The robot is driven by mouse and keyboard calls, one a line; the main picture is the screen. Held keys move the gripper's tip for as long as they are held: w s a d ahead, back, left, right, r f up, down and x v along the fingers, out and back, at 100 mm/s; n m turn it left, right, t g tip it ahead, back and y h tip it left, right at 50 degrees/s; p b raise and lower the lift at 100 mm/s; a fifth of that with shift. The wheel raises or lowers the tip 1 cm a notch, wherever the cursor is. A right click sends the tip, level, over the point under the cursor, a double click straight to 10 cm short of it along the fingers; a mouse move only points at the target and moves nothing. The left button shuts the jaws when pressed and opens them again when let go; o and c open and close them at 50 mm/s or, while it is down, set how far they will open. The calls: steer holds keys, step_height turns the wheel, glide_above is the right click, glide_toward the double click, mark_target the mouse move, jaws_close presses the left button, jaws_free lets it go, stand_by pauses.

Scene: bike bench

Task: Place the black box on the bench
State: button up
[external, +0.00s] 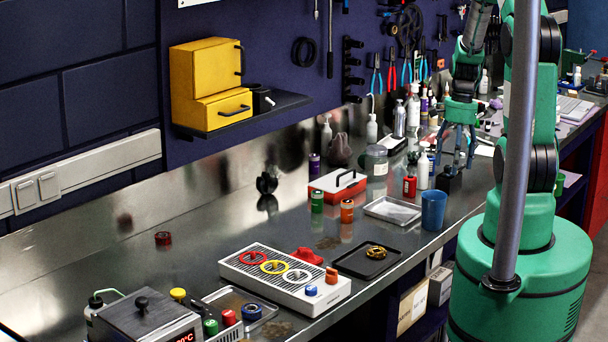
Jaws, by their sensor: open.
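A small black box (449,181) is at the bench's front part, right of a white bottle. It appears to rest on the metal bench (215,215). My gripper (456,166) is above it, pointing down, with its fingers spread apart. The fingertips are close to the top of the box. From this view I cannot tell whether they touch it.
A blue cup (433,210), a red bottle (410,186) and a white bottle (423,172) stand close by. A metal tray (392,210) and a black tray (366,261) lie nearer. Bare bench shows at the left middle.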

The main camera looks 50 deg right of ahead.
step_height(320, 180, up, 8)
steer(key=shift+d+f+p, duration=0.25)
steer(key=shift+d+p, duration=0.1)
steer(key=shift+d, duration=0.05)
stand_by(0.5)
steer(key=w+a+r+n+t+h, duration=0.25)
steer(key=a+r+n, duration=0.65)
steer(key=a+r, duration=1)
steer(key=s+a+r+n+t, duration=0.1)
steer(key=s+a+r+n, duration=0.1)
steer(key=a, duration=0.4)
steer(key=s+a+r+n+t, duration=0.1)
steer(key=s+a+r+n, duration=0.2)
steer(key=a, duration=0.3)
steer(key=s+a+r+n+t+y, duration=0.1)
steer(key=s+a+r+n, duration=0.2)
steer(key=s+a+n, duration=0.1)
steer(key=shift+s+a, duration=0.55)
steer(key=shift+a, duration=0.65)
steer(key=shift+o, duration=0.7)
